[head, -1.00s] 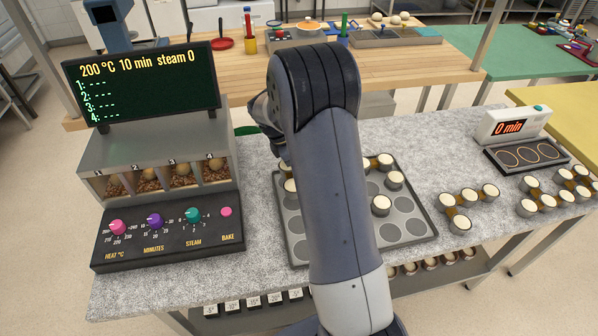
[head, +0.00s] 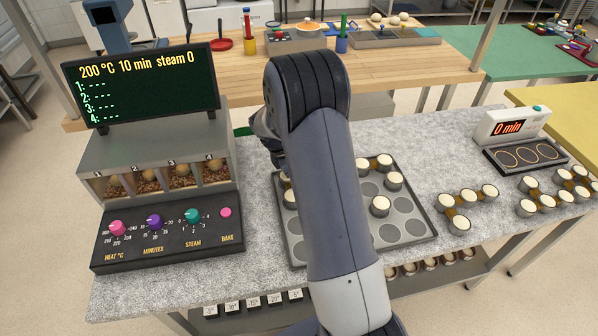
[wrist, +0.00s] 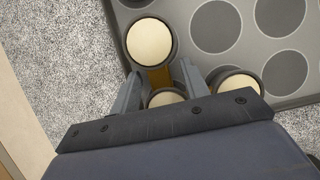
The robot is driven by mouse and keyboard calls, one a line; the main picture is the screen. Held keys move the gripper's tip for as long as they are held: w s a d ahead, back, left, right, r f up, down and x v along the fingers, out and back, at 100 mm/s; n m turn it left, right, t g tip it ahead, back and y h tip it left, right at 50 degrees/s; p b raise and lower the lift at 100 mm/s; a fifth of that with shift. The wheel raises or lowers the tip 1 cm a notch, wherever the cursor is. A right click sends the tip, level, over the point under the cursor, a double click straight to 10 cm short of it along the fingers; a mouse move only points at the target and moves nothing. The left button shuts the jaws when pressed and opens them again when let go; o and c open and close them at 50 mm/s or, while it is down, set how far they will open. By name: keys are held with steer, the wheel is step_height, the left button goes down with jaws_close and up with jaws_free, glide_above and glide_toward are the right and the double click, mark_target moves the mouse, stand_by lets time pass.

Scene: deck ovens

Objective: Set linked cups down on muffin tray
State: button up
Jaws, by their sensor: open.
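The grey muffin tray (head: 424,219) lies on the speckled counter, partly hidden behind my arm. A set of linked pale-topped cups (head: 380,205) sits on its right part. Another set shows at the tray's left side, just left of my arm (head: 291,199). In the wrist view, this set's cups (wrist: 150,41) and brown link (wrist: 160,76) are close to my gripper (wrist: 160,74). The gripper is open, with one finger on each side of the link. Two nearer cups are partly covered by the gripper body. Whether the set rests fully in the tray's wells I cannot tell.
More linked cups (head: 461,224) stand on the counter right of the tray, with further sets (head: 549,202) at the far right. The oven control box (head: 165,229) stands left of the tray. A timer (head: 510,127) stands at the back right.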

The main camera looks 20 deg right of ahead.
steer(key=shift+r, duration=0.15)
steer(key=s+v, duration=0.1)
steer(key=v, duration=1.1)
steer(key=shift+w+b, duration=0.35)
steer(key=shift+w, duration=0.1)
steer(key=shift+c, duration=0.7)
